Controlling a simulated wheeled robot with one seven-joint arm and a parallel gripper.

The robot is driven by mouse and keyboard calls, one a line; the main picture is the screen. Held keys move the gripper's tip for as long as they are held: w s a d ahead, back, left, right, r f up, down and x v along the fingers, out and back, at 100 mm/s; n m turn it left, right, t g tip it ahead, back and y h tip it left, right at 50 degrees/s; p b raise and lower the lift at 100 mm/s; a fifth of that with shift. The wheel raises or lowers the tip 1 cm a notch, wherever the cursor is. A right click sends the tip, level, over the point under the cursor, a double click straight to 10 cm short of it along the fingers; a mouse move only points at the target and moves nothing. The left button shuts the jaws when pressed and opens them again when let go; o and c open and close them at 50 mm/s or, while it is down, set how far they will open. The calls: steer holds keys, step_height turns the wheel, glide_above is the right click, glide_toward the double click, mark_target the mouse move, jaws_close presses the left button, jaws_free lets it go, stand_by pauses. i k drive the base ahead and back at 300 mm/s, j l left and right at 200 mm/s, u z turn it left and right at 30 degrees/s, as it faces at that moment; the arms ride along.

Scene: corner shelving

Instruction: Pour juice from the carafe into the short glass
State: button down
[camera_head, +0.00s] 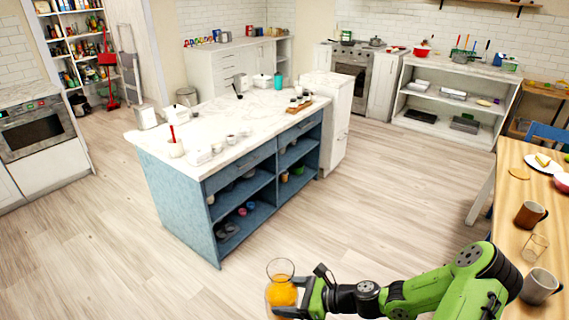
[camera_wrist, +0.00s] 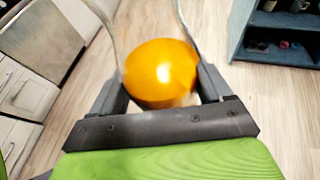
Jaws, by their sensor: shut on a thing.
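A clear glass carafe (camera_head: 282,292) with orange juice in its lower part is at the bottom middle of the head view, upright or nearly so. My gripper (camera_head: 303,297) is shut on the carafe and holds it above the floor, left of the table. In the wrist view the carafe (camera_wrist: 160,73) sits between the two dark fingers of my gripper (camera_wrist: 162,88), its round orange juice body showing. A clear, empty-looking short glass (camera_head: 536,247) stands on the wooden table at the right, well away from the carafe.
The wooden table (camera_head: 515,175) also holds a brown mug (camera_head: 529,214), a grey mug (camera_head: 541,286) close to the glass, a plate (camera_head: 543,163) and a pink bowl (camera_head: 562,182). A blue island (camera_head: 178,200) stands at the left. The floor between is clear.

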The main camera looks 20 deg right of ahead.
mark_target(536, 244)
steer(key=i+l+z, duration=0.15)
steer(key=i+z, duration=0.75)
steer(key=i+j+z, duration=0.3)
steer(key=i+z, duration=0.15)
steer(key=i+l+z, duration=0.1)
steer(key=i+z, duration=0.7)
steer(key=z, duration=0.2)
steer(key=i+j+z, duration=0.25)
steer(key=z, duration=0.25)
steer(key=i+j+z, duration=0.15)
steer(key=i+z, duration=0.25)
steer(key=i+j+z, duration=0.4)
steer(key=l, duration=0.05)
